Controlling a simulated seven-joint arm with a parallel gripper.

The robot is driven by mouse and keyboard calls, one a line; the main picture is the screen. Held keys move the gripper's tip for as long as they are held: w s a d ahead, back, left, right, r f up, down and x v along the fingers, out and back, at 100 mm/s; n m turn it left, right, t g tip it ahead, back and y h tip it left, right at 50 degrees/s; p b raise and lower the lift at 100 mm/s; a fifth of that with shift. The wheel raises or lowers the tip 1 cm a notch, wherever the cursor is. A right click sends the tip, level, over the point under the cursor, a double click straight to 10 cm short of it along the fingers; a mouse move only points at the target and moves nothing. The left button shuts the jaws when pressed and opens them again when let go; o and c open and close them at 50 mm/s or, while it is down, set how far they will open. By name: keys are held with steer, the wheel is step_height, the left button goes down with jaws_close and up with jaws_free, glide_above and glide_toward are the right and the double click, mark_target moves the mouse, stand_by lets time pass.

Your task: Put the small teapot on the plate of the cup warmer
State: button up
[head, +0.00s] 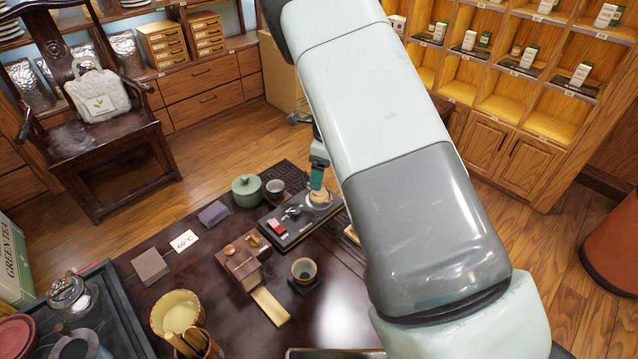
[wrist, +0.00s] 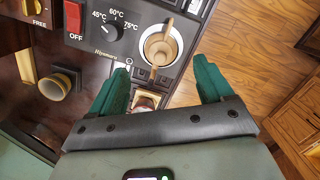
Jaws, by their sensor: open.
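The cup warmer (head: 303,229) is a long black unit on the dark table, with a red OFF switch and a temperature dial marked 45, 60 and 75 °C. It also shows in the wrist view (wrist: 120,51). In the head view my gripper (head: 316,180) is right above the beige object. Whether a finger touches it is unclear.
A purple box (head: 213,213) lies to the left. Wooden floor lies past the table's back edge.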

step_height(320, 180, up, 5)
step_height(320, 180, up, 13)
steer(key=n+t+y, duration=0.1)
steer(key=n, duration=0.4)
glide_above(324, 191)
steer(key=s+d, duration=0.3)
steer(key=s, duration=0.2)
steer(key=s+d+r+n+t, duration=0.1)
steer(key=s+d+r+n, duration=0.3)
steer(key=s+r, duration=0.55)
steer(key=s+d+r+n+t+h, duration=0.1)
steer(key=s+d+r+n, duration=0.1)
steer(key=s+n, duration=0.4)
steer(key=s+d+r+n+t+h, duration=0.1)
steer(key=s+n, duration=0.5)
steer(key=s, duration=0.6)
step_height(324, 191, up, 2)
steer(key=shift+s+d+r+n+t, duration=0.2)
steer(key=shift+d+n+t, duration=0.1)
steer(key=shift+d+t, duration=0.25)
